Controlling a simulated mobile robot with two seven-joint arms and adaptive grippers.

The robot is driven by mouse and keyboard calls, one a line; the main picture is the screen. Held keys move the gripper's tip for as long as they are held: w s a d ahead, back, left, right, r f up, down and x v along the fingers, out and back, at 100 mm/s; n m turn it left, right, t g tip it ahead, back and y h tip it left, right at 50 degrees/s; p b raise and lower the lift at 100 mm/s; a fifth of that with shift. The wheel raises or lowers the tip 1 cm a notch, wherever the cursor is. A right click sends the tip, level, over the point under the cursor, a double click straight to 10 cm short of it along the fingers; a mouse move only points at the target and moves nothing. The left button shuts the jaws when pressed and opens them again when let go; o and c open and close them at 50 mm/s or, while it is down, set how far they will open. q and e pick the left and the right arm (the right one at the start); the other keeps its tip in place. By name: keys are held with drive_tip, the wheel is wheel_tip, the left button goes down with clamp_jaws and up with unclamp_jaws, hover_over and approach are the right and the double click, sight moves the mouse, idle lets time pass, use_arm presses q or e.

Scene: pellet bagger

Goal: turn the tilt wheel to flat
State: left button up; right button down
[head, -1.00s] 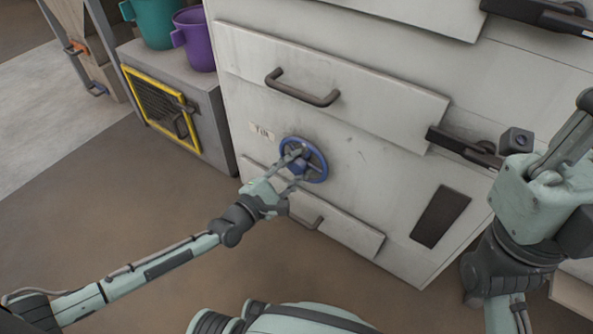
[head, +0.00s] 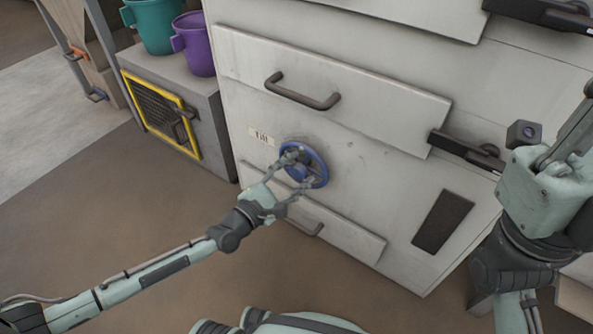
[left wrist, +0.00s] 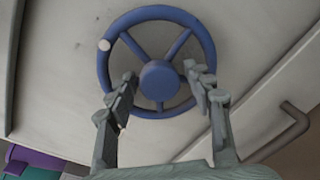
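My left gripper (head: 299,170) is open at the wheel. In the left wrist view its fingers (left wrist: 160,82) stand apart, below and either side of the hub, overlapping the lower rim; contact cannot be told. My right gripper (head: 572,140) is partly in view at the right edge, away from the wheel; its fingertips are cut off.
A drawer-like panel with a dark handle (head: 302,96) is above the wheel, and another handle (head: 308,222) is just below. A dark latch (head: 465,150) sits to the right. Purple (head: 195,45) and teal (head: 153,25) buckets stand on a grey box at left. The floor in front is clear.

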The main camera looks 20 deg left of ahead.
use_arm(q)
drive_tip(key=v, duration=1.2)
idle(0.5)
